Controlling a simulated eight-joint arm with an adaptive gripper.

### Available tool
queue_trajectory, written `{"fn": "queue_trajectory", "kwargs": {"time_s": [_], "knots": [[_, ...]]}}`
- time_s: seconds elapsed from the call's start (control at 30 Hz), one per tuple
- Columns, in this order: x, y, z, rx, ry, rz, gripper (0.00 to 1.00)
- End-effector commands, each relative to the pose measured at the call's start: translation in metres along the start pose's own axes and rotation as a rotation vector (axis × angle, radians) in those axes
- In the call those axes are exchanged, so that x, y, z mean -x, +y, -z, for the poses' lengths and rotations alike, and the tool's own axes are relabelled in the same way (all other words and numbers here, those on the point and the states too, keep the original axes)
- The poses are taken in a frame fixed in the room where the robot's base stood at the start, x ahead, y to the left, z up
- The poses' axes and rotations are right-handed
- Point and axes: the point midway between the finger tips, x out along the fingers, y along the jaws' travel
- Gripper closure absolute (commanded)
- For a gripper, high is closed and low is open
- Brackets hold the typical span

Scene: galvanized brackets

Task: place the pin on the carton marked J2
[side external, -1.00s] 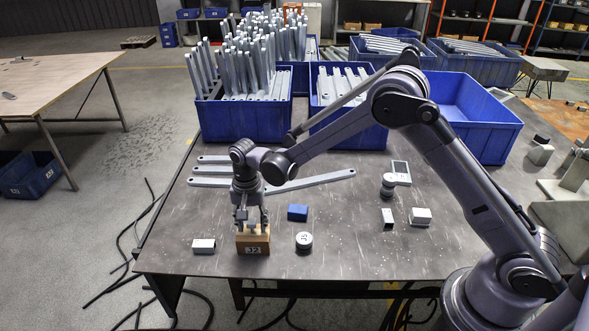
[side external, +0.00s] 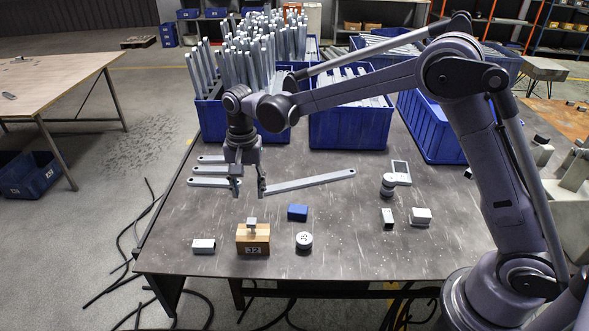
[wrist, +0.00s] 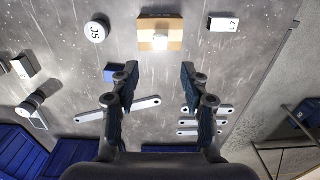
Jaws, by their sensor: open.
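The carton marked J2 (side external: 253,247) is a small tan box standing near the table's front edge. A small silver T-shaped piece, which looks like the pin (side external: 252,224), stands upright on its top. In the wrist view the carton (wrist: 147,24) is at the top centre, with the bright pin (wrist: 160,43) on it. My gripper (side external: 249,187) is open and empty, above and behind the carton and apart from the pin. Its spread fingers (wrist: 159,75) also show in the wrist view, with nothing between them.
A round J5 canister (side external: 304,242) stands right of the carton, a blue block (side external: 297,212) behind it, and a small white-faced box (side external: 203,246) to the left. Flat galvanized brackets (side external: 310,181) lie behind. Blue bins (side external: 350,127) line the back. Bare table surrounds the carton.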

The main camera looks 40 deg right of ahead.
Motion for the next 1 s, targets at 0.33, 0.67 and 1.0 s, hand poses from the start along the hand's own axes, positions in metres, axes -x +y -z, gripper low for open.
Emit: {"fn": "queue_trajectory", "kwargs": {"time_s": [0.33, 0.67, 1.0], "knots": [[0.063, 0.057, -0.003, 0.167, 0.087, 0.104, 0.54], [0.106, 0.135, -0.022, 0.385, 0.238, 0.199, 0.54], [0.108, 0.211, -0.052, 0.601, 0.43, 0.243, 0.54]]}}
